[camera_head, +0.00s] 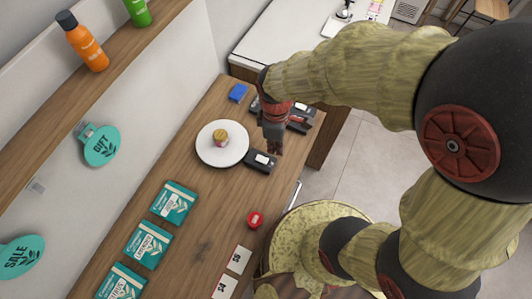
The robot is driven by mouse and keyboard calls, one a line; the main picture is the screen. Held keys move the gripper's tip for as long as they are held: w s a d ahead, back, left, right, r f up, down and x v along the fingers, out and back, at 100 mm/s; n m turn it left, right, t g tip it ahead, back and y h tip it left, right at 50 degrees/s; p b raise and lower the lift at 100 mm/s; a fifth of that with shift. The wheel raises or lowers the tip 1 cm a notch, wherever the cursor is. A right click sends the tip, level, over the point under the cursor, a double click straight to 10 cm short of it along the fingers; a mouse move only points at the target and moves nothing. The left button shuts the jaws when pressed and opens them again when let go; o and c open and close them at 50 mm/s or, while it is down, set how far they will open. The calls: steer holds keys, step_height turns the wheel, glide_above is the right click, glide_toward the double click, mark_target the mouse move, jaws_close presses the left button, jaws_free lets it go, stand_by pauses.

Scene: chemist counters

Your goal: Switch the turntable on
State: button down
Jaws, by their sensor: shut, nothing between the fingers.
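The turntable (207,152) is a round white disc on the wooden counter. A small jar (220,137) with a yellowish top stands on it near the centre. A small dark box with a white patch (259,162) sits at the turntable's right edge; it may be its control. A red round button (255,219) lies apart, nearer the counter's front edge. My gripper (274,150) is shut and empty, pointing down just above the dark box. I cannot tell whether it touches the box.
Dark devices (299,117) and a blue box (238,93) sit behind the turntable. Teal packets (174,203) line the left side, with numbered cards (239,260) near the front. A shelf (115,65) with an orange bottle (84,42) runs above. The counter between packets and button is clear.

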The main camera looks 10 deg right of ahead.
mark_target(266, 161)
steer(key=w+a+f+n, duration=0.2)
steer(key=w+n, duration=0.3)
steer(key=n, duration=1)
steer(key=shift+f+t, duration=0.4)
steer(key=shift+f, duration=0.4)
steer(key=shift+f, duration=0.1)
step_height(266, 161, down, 14)
steer(key=shift+r, duration=0.1)
